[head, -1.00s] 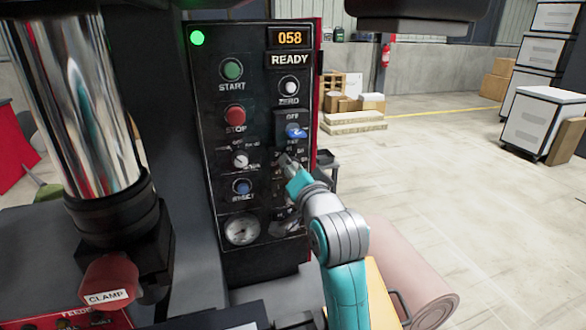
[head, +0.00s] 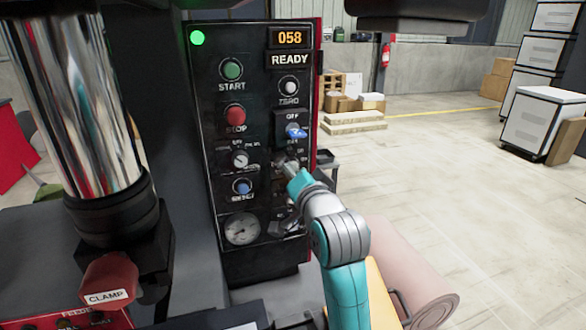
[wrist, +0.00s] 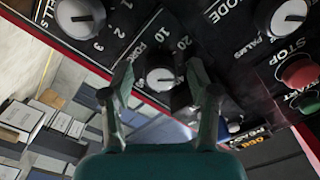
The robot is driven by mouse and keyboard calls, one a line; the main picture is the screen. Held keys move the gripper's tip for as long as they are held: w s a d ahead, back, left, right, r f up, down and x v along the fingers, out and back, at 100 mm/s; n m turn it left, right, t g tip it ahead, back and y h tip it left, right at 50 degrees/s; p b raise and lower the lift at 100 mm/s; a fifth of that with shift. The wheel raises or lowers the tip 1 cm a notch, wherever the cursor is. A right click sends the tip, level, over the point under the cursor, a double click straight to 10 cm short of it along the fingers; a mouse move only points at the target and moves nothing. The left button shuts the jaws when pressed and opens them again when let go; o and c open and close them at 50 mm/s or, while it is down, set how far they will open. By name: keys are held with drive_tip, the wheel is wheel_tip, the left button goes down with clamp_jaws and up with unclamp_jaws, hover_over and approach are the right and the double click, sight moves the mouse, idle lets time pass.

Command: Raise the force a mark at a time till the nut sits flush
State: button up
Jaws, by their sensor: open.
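The force knob (wrist: 160,78), a pale round dial with marks 10 and 20 beside it, shows in the wrist view. My gripper (wrist: 160,73) is open, with one finger on each side of the knob; I cannot tell whether they touch it. In the head view my gripper (head: 290,171) is at the right column of the black control panel (head: 265,70) and hides much of the knob there. The panel display (head: 290,38) reads 058, with READY (head: 290,60) below it. The nut is not visible.
Close to the force knob are a mode knob (wrist: 288,16), another knob (wrist: 80,16) and the red stop button (wrist: 300,72). The blue switch (head: 296,132) is just above my gripper. A gauge (head: 241,229) is lower left. The green lamp (head: 197,38) is lit. Open floor lies right.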

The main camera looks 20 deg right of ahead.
drive_tip(key=s, duration=1.1)
drive_tip(key=shift+s, duration=0.4)
drive_tip(key=shift+f, duration=0.1)
drive_tip(key=s+f+n+g, duration=0.1)
drive_tip(key=s+f+n, duration=0.1)
drive_tip(key=s+f, duration=0.5)
drive_tip(key=s+f+n, duration=0.1)
drive_tip(key=s+f, duration=0.2)
drive_tip(key=f, duration=0.7)
drive_tip(key=s+f+n+g, duration=0.1)
drive_tip(key=s+f+n, duration=0.1)
drive_tip(key=s+f, duration=0.5)
drive_tip(key=s+f+n, duration=0.2)
drive_tip(key=s+f, duration=0.2)
drive_tip(key=s, duration=0.8)
drive_tip(key=s+f+n+g, duration=0.1)
drive_tip(key=s+f, duration=0.3)
drive_tip(key=s, duration=0.8)
drive_tip(key=shift+s+n, duration=0.35)
drive_tip(key=shift+n, duration=0.15)
drive_tip(key=shift+d, duration=0.1)
